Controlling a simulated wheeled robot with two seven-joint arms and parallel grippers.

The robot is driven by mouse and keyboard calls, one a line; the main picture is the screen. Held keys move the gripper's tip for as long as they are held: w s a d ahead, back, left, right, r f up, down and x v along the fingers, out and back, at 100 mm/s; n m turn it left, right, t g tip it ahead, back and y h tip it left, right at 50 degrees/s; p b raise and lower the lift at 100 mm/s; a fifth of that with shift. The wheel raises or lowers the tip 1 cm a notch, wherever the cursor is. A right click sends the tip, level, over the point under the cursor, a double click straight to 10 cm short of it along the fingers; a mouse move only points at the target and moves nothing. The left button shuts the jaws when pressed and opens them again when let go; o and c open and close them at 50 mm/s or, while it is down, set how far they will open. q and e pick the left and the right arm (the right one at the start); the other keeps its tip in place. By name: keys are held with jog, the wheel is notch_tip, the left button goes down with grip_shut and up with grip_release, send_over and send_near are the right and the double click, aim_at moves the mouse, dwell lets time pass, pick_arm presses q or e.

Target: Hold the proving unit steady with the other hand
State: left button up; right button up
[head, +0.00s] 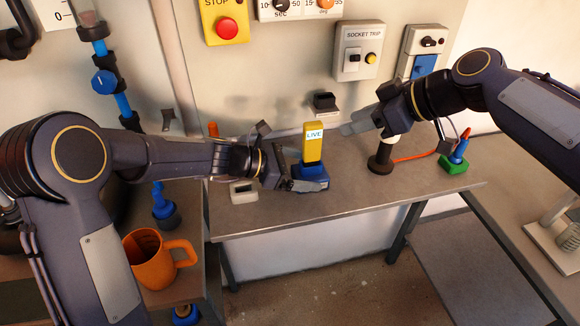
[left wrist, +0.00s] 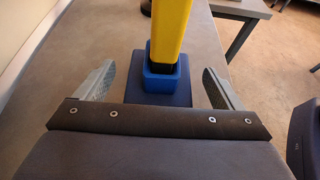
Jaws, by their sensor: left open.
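The proving unit shows as a yellow upright block (head: 312,143) with a LIVE label, standing in a blue base (head: 314,172) on the grey bench. In the left wrist view the yellow block (left wrist: 169,28) rises from the blue base (left wrist: 165,90), between my left fingers. My left gripper (head: 298,160) is open around it, one finger on each side, with a visible gap to each side in the left wrist view (left wrist: 160,85). My right gripper (head: 352,126) is right of the yellow block, its fingers pointing left. Its fingers overlap, so its opening is unclear.
A black stand with a white top (head: 380,164) is below my right gripper, with a red lead. A green-based blue item (head: 455,164) sits further right. A small pale block (head: 243,192) lies left of the base. An orange mug (head: 150,262) stands on the lower left table.

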aim_at(317, 171)
pick_arm(q)
jog(key=shift+x, duration=1.95)
